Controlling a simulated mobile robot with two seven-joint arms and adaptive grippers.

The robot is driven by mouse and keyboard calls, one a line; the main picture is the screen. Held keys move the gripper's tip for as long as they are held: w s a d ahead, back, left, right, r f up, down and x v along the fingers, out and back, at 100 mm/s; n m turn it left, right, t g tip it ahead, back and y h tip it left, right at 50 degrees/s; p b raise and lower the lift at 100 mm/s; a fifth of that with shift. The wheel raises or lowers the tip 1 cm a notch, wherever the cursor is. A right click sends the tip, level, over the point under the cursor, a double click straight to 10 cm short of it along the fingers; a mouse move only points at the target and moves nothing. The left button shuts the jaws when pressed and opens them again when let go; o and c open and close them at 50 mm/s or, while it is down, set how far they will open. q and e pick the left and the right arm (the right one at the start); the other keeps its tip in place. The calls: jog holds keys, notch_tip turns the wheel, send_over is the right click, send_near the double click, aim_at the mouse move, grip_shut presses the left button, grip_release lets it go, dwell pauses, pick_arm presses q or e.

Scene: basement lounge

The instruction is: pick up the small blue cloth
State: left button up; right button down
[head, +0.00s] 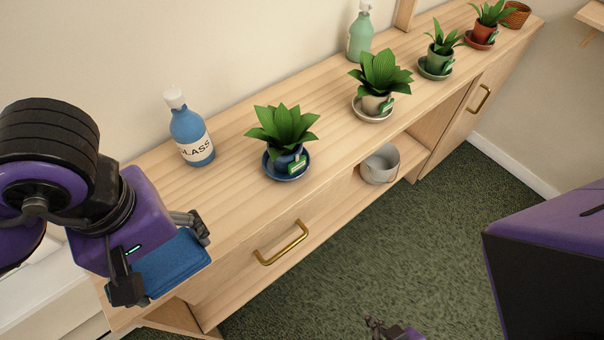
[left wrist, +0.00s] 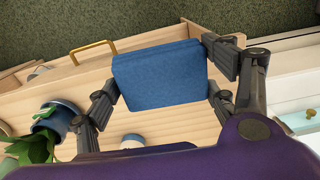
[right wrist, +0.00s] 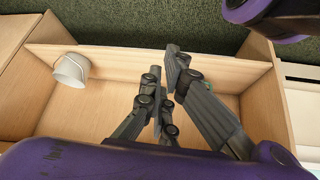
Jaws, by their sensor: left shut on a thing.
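The small blue cloth (head: 178,268) is a folded, flat pad. My left gripper (head: 163,260) is shut on it, with one finger at each side edge, near the left front end of the wooden cabinet. In the left wrist view the cloth (left wrist: 160,78) spans the space between the two fingers, in front of the cabinet top. My right gripper (head: 382,327) is low at the bottom of the head view, away from the cloth. In the right wrist view its fingers (right wrist: 163,62) look close together with nothing visible between them; how far they are apart is unclear.
On the cabinet (head: 225,215) stand a blue glass-cleaner bottle (head: 190,135), a green bottle (head: 360,35) and several potted plants, the nearest in a blue pot (head: 286,158). A metal bucket (head: 380,165) sits on the open shelf. A brass handle (head: 282,244) sticks out in front.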

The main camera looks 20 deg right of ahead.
aim_at(174, 281)
pick_arm(q)
jog(key=s+r+p, duration=0.1)
jog(key=p, duration=0.1)
jog(key=s+r+p, duration=0.1)
jog(key=p, duration=0.1)
jog(key=shift+d, duration=0.3)
jog(key=s+p, duration=0.2)
jog(key=r+p, duration=0.1)
jog(key=shift+s+d, duration=0.4)
jog(key=shift+s+d+p, duration=0.2)
jog(key=shift+s+p, duration=0.5)
pick_arm(e)
jog(key=w+r+t, duration=0.1)
jog(key=w+r, duration=0.2)
jog(key=r, duration=0.5)
jog(key=shift+a+r, duration=0.25)
jog(key=shift+r, duration=0.15)
